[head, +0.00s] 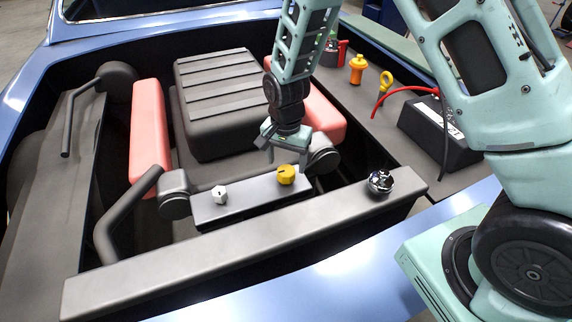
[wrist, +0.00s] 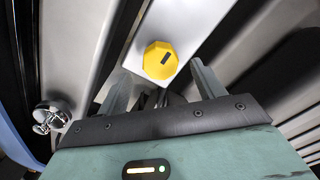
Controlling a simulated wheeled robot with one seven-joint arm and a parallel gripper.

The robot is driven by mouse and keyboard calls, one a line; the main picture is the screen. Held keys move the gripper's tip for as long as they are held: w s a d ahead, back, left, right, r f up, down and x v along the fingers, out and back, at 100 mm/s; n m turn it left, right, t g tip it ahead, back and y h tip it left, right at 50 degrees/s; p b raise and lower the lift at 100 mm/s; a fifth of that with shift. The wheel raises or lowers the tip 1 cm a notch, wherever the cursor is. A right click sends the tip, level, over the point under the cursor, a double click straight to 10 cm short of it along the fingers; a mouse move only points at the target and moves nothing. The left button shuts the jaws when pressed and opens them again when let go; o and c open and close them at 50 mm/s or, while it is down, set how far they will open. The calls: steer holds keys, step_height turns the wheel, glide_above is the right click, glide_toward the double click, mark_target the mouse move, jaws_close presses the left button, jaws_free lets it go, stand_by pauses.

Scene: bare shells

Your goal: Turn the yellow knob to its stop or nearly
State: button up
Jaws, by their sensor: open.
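The yellow knob (head: 286,174) sits on the right end of a grey bar in the engine bay. In the wrist view the yellow knob (wrist: 160,60) is faceted, with a dark slot mark on its face. My gripper (head: 287,161) is open just above and behind the knob in the head view. In the wrist view the two fingers of my gripper (wrist: 158,78) point toward the knob, one low on each side of it. I see no contact with the knob. Nothing is held.
A white knob (head: 220,195) sits on the left end of the same grey bar (head: 250,195). A chrome cap (head: 381,182) stands on the front beam. A black battery box (head: 437,131) with a red cable lies at right. Ribbed dark cover (head: 217,90) and red blocks stand behind.

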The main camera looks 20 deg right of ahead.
mark_target(286, 175)
steer(key=shift+f, duration=1.45)
steer(key=c, duration=1)
